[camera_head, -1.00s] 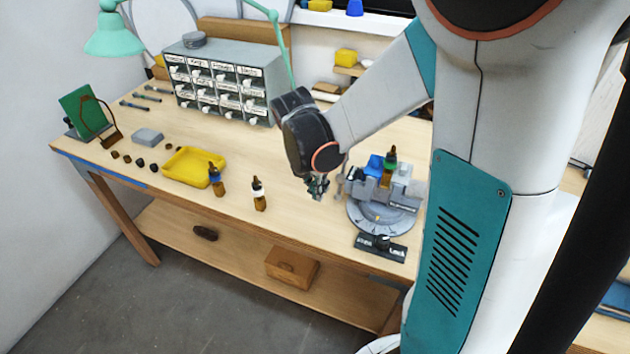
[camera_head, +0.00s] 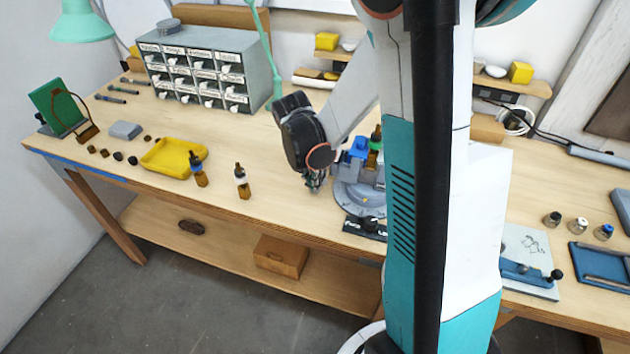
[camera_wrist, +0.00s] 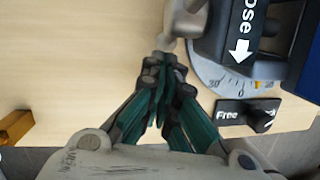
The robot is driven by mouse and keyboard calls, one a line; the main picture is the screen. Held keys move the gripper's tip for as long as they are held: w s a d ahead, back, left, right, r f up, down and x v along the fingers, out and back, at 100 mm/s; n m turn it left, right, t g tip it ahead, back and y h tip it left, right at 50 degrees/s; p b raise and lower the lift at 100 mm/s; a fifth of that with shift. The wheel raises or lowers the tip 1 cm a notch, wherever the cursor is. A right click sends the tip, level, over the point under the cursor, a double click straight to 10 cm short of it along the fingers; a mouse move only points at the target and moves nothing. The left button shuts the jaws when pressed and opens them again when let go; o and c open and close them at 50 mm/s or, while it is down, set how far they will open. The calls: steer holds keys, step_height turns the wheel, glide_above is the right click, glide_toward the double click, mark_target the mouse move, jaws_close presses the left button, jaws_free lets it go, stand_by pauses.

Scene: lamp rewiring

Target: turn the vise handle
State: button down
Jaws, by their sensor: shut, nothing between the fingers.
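The grey vise (camera_head: 352,196) stands on a round swivel base near the bench's front edge, partly hidden by my own body in the head view. The vise body (camera_wrist: 218,35) also shows in the wrist view, with a label ending in "ose" and an arrow. The grey vise handle (camera_wrist: 183,20) lies at the top centre of the wrist view, left of the label. My gripper (camera_wrist: 165,65) is shut and empty, its fingertips just below the handle's near end; I cannot tell whether they touch. In the head view my gripper (camera_head: 314,184) is just left of the vise.
A black plate with a knob (camera_head: 364,229) sits before the vise; its "Free" label (camera_wrist: 229,117) shows in the wrist view. Two small bottles (camera_head: 242,182) (camera_head: 198,170) and a yellow tray (camera_head: 150,160) stand left. Bare bench lies between bottles and gripper.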

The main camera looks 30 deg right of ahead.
steer(key=shift+w+f+t+h+b, duration=0.1)
steer(key=shift+f+t+h+b, duration=0.4)
steer(key=shift+b, duration=0.4)
steer(key=shift+w+d+f+b, duration=0.1)
steer(key=shift+d+f+b, duration=0.15)
steer(key=shift+f+b, duration=0.05)
steer(key=shift+r, duration=0.1)
